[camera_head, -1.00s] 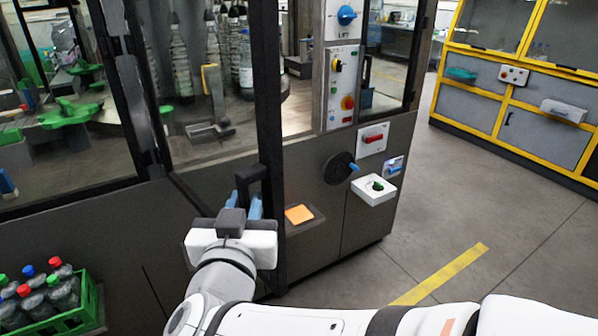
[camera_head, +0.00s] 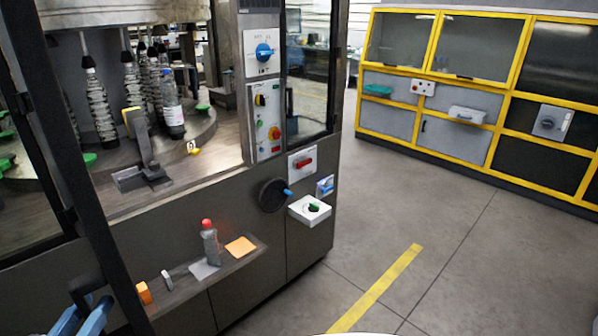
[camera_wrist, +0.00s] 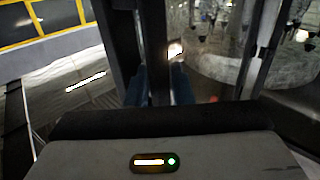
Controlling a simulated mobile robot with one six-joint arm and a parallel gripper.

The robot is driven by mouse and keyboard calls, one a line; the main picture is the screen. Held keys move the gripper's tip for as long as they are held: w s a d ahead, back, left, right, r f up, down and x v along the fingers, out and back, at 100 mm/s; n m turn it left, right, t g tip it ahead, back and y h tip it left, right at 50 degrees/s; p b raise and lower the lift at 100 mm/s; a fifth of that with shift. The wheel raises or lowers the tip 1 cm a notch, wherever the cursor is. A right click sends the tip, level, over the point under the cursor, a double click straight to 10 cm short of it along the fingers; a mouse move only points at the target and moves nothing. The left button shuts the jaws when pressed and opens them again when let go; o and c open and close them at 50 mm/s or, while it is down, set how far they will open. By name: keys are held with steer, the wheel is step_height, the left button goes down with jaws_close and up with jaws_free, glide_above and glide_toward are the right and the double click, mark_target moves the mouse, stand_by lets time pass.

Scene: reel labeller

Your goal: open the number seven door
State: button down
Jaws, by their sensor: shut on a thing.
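The glazed door's black frame post (camera_head: 108,265) slants down the left of the head view. The door stands swung out from the dark machine, leaving the opening to its right clear. I can read no number on it. My gripper (camera_head: 82,318) shows only its blue fingers at the lower left edge of the head view, next to the post. In the wrist view, the dark fingers (camera_wrist: 159,88) flank a black upright bar, which appears to be the door's handle, and are shut on it.
The machine's ledge (camera_head: 190,290) holds a small red-capped bottle (camera_head: 209,243) and an orange pad (camera_head: 240,247). Inside is a carousel with bottles. A black handwheel (camera_head: 273,195) and white box (camera_head: 310,210) stick out at right. Floor is free towards the yellow-framed cabinets (camera_head: 450,135).

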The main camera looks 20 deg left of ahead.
mark_target(72, 285)
steer(key=shift+w+r, duration=0.1)
steer(key=shift+r, duration=0.1)
steer(key=c, duration=1.6)
jaws_free()
steer(key=shift+o, duration=0.2)
steer(key=shift+d+f, duration=0.1)
step_height(72, 285, up, 10)
steer(key=shift+r+b, duration=0.1)
steer(key=shift+b, duration=0.45)
